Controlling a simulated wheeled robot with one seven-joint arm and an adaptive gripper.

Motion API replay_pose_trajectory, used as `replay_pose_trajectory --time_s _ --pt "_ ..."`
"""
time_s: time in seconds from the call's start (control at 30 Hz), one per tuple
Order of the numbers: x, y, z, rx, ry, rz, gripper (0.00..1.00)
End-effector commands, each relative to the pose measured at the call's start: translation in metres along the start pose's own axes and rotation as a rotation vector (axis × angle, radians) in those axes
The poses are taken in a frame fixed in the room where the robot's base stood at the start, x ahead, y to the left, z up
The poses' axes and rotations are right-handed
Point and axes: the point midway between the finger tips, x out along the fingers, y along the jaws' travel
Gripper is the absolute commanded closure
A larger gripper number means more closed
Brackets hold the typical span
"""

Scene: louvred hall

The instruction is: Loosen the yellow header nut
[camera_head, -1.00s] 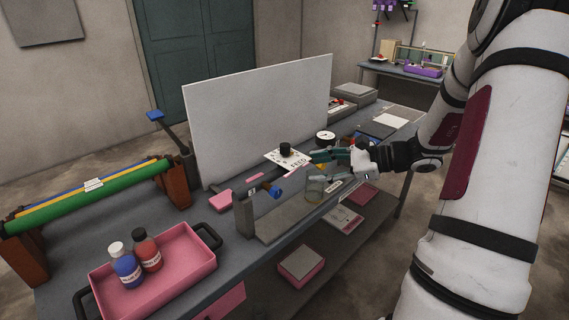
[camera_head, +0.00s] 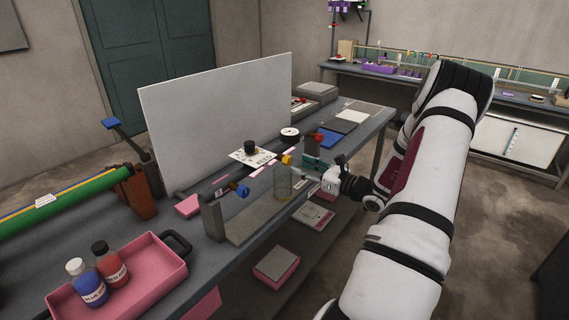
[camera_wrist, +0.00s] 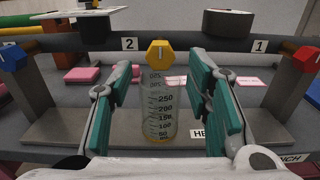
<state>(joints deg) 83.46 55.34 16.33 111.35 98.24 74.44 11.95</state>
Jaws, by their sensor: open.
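The yellow header nut (camera_wrist: 160,53) is a hexagonal nut on the dark horizontal pipe, at the top centre of the wrist view, between the plates marked 2 and 1. It also shows in the head view (camera_head: 287,160). A clear graduated cylinder (camera_wrist: 158,108) stands upright right below the nut. My gripper (camera_wrist: 163,84) is open and empty, with its teal-padded fingers on either side of the cylinder in the wrist view. The nut appears beyond and above the fingertips, apart from them. In the head view my gripper (camera_head: 306,170) is just right of the nut.
A blue nut (camera_wrist: 13,58) and a red nut (camera_wrist: 306,57) sit at the pipe's left and right ends. A round gauge (camera_head: 289,134) and a FEED plate (camera_head: 240,157) stand behind. A white panel (camera_head: 220,115) stands upright at the back. A pink tray (camera_head: 145,278) holds two bottles.

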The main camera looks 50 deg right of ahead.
Motion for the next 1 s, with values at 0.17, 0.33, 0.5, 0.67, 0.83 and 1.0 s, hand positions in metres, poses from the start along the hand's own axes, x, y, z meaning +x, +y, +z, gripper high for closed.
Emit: replay_pose_trajectory --time_s 0.17,0.33,0.5,0.67,0.83,1.0 --pt "0.025 0.0 -0.001 -0.001 0.0 0.002 0.55" --pt "0.046 0.0 -0.002 -0.001 0.001 0.002 0.55" --pt "0.043 0.0 0.0 -0.001 0.002 0.001 0.55" --pt "0.051 0.0 -0.001 -0.001 0.001 0.001 0.55" --pt "0.06 0.0 0.0 -0.002 0.0 0.002 0.55" --pt "0.061 0.0 0.0 -0.001 0.001 0.001 0.55"
